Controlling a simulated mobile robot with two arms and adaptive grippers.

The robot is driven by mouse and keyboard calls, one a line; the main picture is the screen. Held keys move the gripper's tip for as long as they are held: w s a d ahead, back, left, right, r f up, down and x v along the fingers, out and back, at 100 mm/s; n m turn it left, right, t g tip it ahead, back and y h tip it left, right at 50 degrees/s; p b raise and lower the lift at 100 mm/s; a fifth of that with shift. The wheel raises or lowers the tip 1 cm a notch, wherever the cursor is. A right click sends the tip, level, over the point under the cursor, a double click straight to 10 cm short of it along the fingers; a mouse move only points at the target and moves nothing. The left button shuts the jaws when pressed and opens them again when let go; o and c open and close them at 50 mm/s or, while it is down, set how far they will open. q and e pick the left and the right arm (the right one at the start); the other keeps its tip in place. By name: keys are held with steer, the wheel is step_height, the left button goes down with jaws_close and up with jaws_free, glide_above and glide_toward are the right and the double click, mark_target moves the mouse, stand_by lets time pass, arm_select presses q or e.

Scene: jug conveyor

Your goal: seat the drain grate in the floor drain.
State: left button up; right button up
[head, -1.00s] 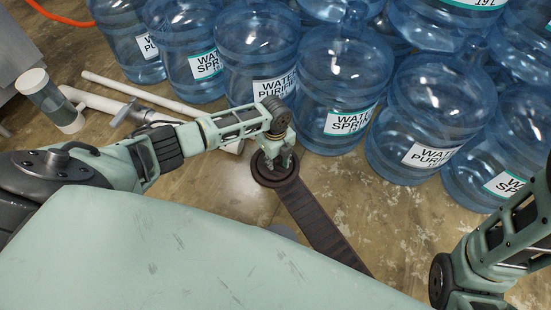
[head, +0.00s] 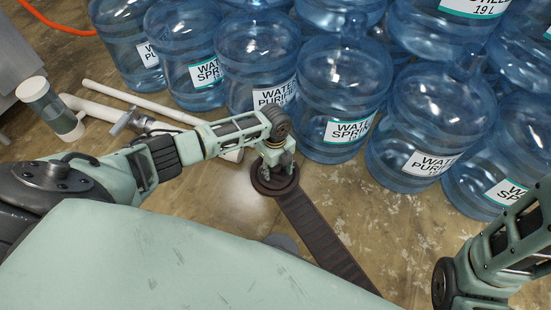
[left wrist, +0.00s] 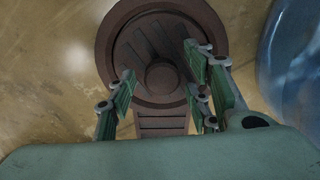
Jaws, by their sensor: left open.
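The drain grate (left wrist: 140,50) is a dark brown round disc with slots and a raised centre knob (left wrist: 162,77). In the left wrist view it lies inside the round rim of the floor drain (left wrist: 106,42); I cannot tell whether it is fully flush. In the head view the drain (head: 260,187) is a dark ring below my left gripper (head: 273,170), which hides much of the grate. In the left wrist view my left gripper (left wrist: 162,84) is open, its fingers apart on either side of the knob. My right arm shows at the right edge; its gripper is out of view.
A slatted dark channel (head: 318,235) runs from the drain to the lower right. Large blue water jugs (head: 343,100) stand close behind and to the right. Floor right of the channel is clear.

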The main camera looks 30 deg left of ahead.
mark_target(275, 168)
arm_select(q)
step_height(275, 168, up, 11)
stand_by(0.3)
stand_by(0.5)
